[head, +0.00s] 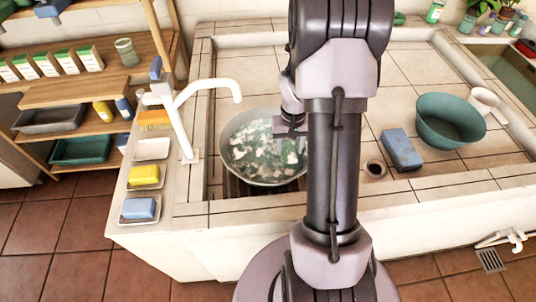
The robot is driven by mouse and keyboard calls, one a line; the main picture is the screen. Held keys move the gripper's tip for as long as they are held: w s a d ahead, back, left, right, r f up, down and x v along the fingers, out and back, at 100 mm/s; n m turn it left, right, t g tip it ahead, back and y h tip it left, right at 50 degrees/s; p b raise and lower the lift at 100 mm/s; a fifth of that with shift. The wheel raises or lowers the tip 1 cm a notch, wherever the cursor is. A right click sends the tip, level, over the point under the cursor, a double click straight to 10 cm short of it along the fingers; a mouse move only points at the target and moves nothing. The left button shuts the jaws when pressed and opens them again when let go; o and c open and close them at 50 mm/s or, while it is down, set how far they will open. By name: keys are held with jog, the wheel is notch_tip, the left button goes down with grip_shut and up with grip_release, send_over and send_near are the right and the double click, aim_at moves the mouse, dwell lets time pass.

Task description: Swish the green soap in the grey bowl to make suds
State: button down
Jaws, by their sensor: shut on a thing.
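The grey bowl (228,164) stands in the tiled basin, left of my arm. It holds greenish water with white patches of suds (262,158) across much of the surface. My gripper (291,133) is low over the right part of the bowl, pointing down, and partly hidden behind my own arm. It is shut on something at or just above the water. The green soap is not clearly visible; the held piece is hidden by the fingers and water.
A white tap (190,112) arches near the bowl's left side. An empty white dish (152,149), a yellow soap (145,174) and a blue soap (139,208) line the left ledge. A blue block (401,149) and a teal bowl (448,121) stand right of my arm.

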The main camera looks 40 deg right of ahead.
jog(key=shift+s+d, duration=0.35)
jog(key=shift+d, duration=0.15)
jog(key=shift+w+a, duration=0.5)
jog(key=shift+a, duration=0.35)
jog(key=shift+w+a, duration=0.55)
jog(key=shift+a, duration=0.3)
jog(key=shift+w+a, duration=0.5)
jog(key=shift+a, duration=0.35)
jog(key=shift+s+d, duration=0.5)
jog(key=shift+d, duration=0.35)
jog(key=shift+s+d, duration=0.5)
jog(key=shift+d, duration=0.35)
jog(key=shift+s+d, duration=0.5)
jog(key=shift+d, duration=0.35)
jog(key=shift+w+a, duration=0.3)
jog(key=shift+a, duration=0.35)
jog(key=shift+w+a, duration=0.3)
jog(key=shift+a, duration=0.3)
jog(key=shift+r, duration=0.15)
notch_tip(320, 180, up, 12)
jog(key=p, duration=1)
jog(key=shift+r, duration=0.2)
